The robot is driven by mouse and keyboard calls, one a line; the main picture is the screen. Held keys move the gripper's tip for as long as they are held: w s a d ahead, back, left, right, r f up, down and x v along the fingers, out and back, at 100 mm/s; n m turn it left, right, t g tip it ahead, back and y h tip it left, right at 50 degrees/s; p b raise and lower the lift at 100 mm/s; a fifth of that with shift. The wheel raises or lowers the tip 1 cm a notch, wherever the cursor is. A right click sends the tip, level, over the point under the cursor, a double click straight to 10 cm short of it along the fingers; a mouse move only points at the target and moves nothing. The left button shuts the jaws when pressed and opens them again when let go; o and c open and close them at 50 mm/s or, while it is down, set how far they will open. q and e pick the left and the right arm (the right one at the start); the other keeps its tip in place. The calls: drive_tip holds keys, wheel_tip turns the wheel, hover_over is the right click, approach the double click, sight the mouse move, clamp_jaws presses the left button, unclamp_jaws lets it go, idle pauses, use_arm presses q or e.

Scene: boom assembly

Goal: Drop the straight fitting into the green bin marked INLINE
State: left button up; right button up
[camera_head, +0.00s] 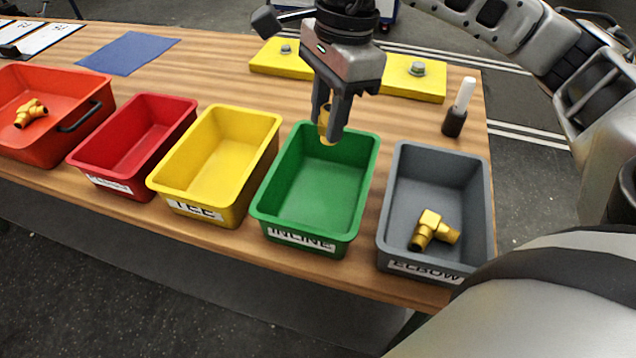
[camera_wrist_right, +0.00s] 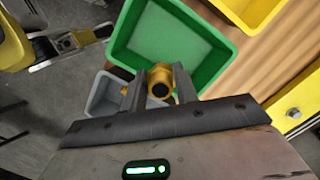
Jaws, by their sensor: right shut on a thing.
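The straight fitting (camera_head: 325,123) is a brass-coloured piece held between the fingers of my right gripper (camera_head: 331,118). The gripper points down over the far part of the green bin (camera_head: 318,190) marked INLINE, and the fitting hangs around the height of its far rim or above it. In the right wrist view the fitting (camera_wrist_right: 160,82) sits between the two dark fingers, with the green bin (camera_wrist_right: 206,76) behind it. The green bin looks empty. My left gripper is not in view.
A grey ELBOW bin (camera_head: 400,180) with a brass elbow stands right of the green bin. A yellow TEE bin (camera_head: 219,160), a red bin (camera_head: 133,146) and an orange tray (camera_head: 40,145) with a brass fitting stand left. Yellow blocks (camera_head: 415,80) and a black-and-white stick (camera_head: 459,108) are behind.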

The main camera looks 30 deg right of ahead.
wheel_tip(320, 180, down, 4)
drive_tip(key=shift+r+b, duration=0.2)
drive_tip(key=shift+b, duration=0.7)
drive_tip(key=shift+f, duration=0.6)
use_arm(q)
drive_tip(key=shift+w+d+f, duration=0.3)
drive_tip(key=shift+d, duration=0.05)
use_arm(e)
drive_tip(key=o, duration=1.1)
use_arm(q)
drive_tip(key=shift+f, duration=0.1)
